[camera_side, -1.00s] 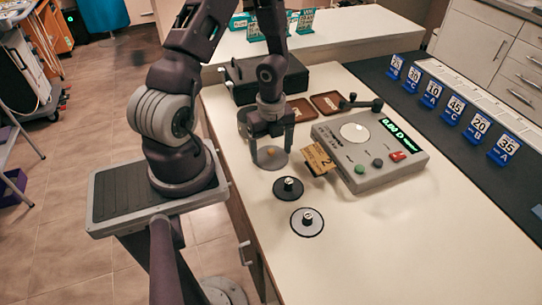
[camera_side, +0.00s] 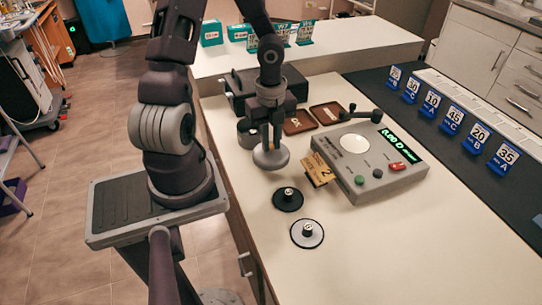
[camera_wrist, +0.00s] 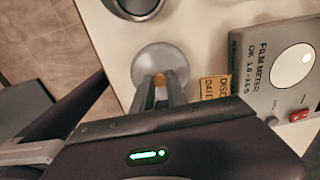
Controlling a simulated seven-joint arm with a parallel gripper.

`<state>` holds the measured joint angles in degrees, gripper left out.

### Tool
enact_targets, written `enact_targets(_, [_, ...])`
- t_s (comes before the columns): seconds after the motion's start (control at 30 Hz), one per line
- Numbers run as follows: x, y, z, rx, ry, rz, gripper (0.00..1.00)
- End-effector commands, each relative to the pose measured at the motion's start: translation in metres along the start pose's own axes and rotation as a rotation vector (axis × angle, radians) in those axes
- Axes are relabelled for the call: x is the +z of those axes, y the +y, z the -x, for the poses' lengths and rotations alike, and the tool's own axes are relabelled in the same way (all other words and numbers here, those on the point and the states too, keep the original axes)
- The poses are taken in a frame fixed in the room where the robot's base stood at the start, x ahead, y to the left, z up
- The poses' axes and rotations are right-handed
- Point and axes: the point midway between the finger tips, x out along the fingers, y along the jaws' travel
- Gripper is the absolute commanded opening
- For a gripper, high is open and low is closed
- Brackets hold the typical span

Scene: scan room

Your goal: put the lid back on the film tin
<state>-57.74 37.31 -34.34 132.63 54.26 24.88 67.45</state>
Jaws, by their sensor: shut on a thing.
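The lid (camera_side: 263,163) is a round grey disc with a small orange knob (camera_wrist: 160,79) on top. My gripper (camera_side: 271,146) points down and is shut on the knob; its two fingers (camera_wrist: 161,88) also show in the wrist view. The lid appears to be just above the white table, though the gap is hard to judge. The film tin (camera_side: 247,138) is an open grey cylinder standing behind and left of the lid, partly hidden by my gripper. Its rim (camera_wrist: 133,14) shows at the top of the wrist view.
A film meter (camera_side: 378,177) with a yellow card (camera_side: 319,170) at its side stands right of the lid. A black box (camera_side: 238,92) and brown trays (camera_side: 327,113) are behind. The front right tabletop is clear.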

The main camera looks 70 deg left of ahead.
Motion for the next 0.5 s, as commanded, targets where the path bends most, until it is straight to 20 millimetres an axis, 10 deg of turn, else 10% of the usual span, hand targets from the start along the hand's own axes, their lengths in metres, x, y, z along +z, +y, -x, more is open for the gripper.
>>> enact_targets(0.27, [0.011, 0.004, 0.028, 0.002, -0.003, 0.218, 0.00])
enact_targets(0.5, [0.069, 0.005, 0.023, -0.003, -0.005, 1.017, 0.00])
